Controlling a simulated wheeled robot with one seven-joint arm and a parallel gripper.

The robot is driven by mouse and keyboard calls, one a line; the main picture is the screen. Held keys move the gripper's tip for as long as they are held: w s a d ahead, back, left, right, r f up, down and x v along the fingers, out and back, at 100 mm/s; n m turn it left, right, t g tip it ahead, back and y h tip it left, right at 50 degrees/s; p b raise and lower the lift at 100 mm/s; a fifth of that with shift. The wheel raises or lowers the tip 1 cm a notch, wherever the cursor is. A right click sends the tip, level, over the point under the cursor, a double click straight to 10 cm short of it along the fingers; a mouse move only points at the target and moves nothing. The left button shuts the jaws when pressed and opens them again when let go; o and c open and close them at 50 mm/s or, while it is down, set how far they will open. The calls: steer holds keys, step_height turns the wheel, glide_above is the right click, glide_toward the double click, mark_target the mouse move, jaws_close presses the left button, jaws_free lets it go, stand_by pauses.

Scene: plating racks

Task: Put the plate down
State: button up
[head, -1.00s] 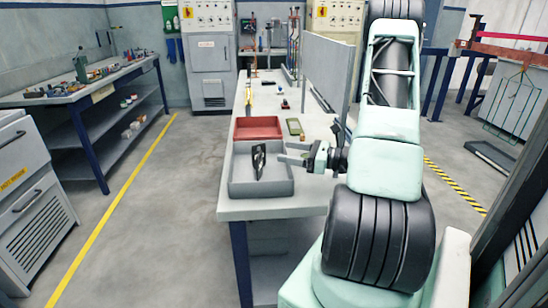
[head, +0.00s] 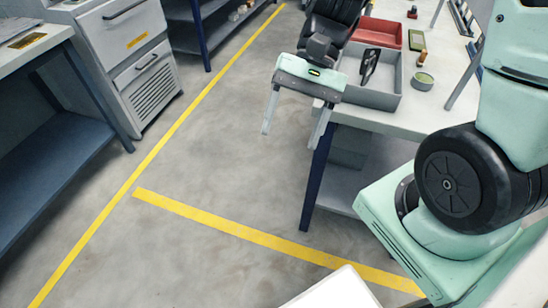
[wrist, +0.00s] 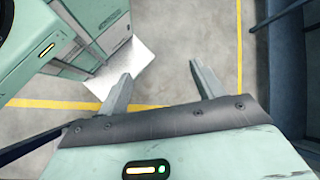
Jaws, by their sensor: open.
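A dark plate (head: 369,67) with a light opening in it is in the grey tray (head: 377,100) at the near end of the workbench. It looks tilted up on edge; what it leans on is not clear. My gripper (head: 293,138) is open and empty, off the bench's left side, apart from the plate and pointing down over the floor. In the wrist view the two fingers (wrist: 160,75) are spread with only floor between them. The plate is not in the wrist view.
A red tray (head: 378,32) lies behind the grey one on the bench. A round green item (head: 422,81) and a green block (head: 416,40) stand to the right. A grey drawer cabinet (head: 130,50) stands at left. The floor between is clear, with yellow lines.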

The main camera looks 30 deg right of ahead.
steer(key=s+a+r+n+t+h, duration=0.2)
steer(key=s+a+n+t+h, duration=0.2)
steer(key=n, duration=0.9)
steer(key=shift+s+a+n+h, duration=0.4)
steer(key=shift+s+a+h, duration=0.8)
steer(key=shift+a, duration=0.55)
steer(key=shift+c, duration=0.4)
